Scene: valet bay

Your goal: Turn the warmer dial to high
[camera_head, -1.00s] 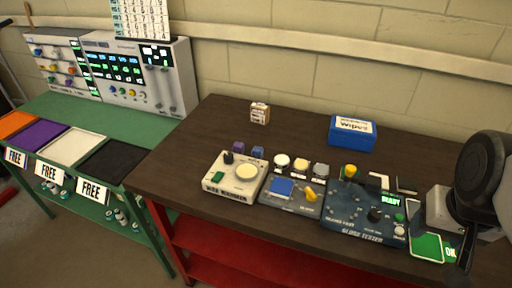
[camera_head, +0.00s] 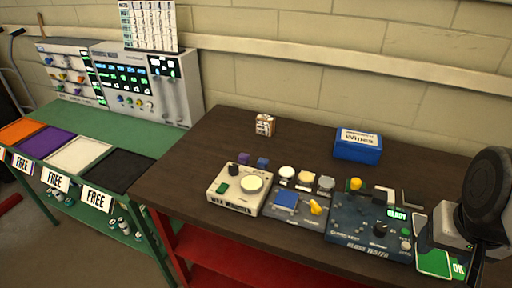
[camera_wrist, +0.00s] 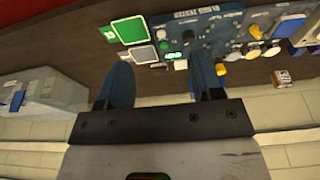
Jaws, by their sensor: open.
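The wax warmer (camera_head: 214,203) is a cream box at the front left of the dark table in the head view. A black dial (camera_head: 234,169) stands at its back left corner; its setting is too small to read. A pale round pot (camera_head: 251,184) and a green button (camera_head: 222,188) are also on its top. My gripper (camera_wrist: 160,72) shows in the wrist view with two blue fingers spread apart and nothing between them. My arm is at the right edge of the head view, well to the right of the warmer and apart from it.
Right of the warmer are a panel with a blue pad (camera_head: 286,202), several small jars and the gloss tester (camera_head: 345,232). A blue box (camera_head: 358,145) and a small carton (camera_head: 265,124) stand behind. The table's back left is clear. A green bench (camera_head: 150,135) adjoins on the left.

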